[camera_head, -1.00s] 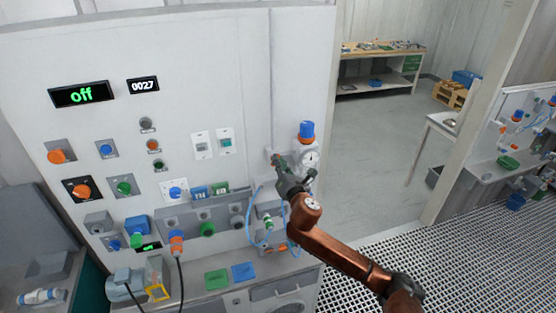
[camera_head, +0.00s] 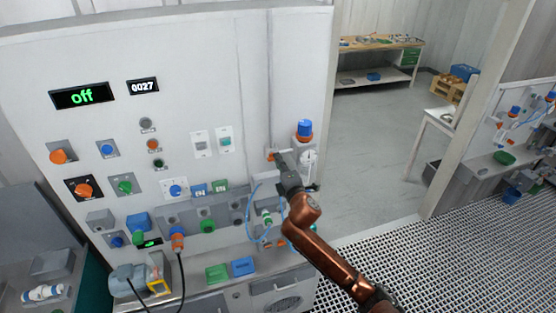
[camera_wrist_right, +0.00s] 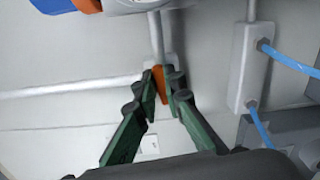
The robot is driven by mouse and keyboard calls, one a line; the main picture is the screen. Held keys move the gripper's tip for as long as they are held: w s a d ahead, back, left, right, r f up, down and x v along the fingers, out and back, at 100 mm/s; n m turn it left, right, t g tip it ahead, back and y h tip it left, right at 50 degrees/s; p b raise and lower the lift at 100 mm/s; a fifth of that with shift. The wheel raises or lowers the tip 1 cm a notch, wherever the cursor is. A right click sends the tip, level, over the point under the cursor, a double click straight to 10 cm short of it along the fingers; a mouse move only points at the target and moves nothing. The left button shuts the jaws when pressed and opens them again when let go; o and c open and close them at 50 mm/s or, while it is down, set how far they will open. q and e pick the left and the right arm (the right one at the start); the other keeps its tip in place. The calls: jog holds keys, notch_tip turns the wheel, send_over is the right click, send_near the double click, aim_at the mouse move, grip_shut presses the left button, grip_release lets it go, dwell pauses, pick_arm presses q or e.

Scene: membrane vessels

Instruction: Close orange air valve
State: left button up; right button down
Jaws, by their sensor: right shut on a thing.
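The orange air valve handle (camera_wrist_right: 161,85) shows in the right wrist view between the tips of my right gripper (camera_wrist_right: 165,88). The green and black fingers are shut on it from both sides. In the head view a small orange bit of the valve (camera_head: 270,155) shows beside my right gripper (camera_head: 279,158), at the pipe on the right part of the white wall panel. Most of the valve is hidden there by the gripper. My left gripper is not in view.
A blue-topped regulator with a gauge (camera_head: 305,135) stands just right of the gripper. Blue hoses (camera_head: 253,215) hang below it. Knobs, switches and displays cover the panel to the left. The floor at right (camera_head: 370,170) is open.

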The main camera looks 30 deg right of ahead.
jog(key=shift+f+m, duration=0.1)
jog(key=shift+m, duration=0.9)
jog(key=c, duration=2)
grip_release()
jog(key=v, duration=1.2)
jog(key=shift+d+f, duration=0.1)
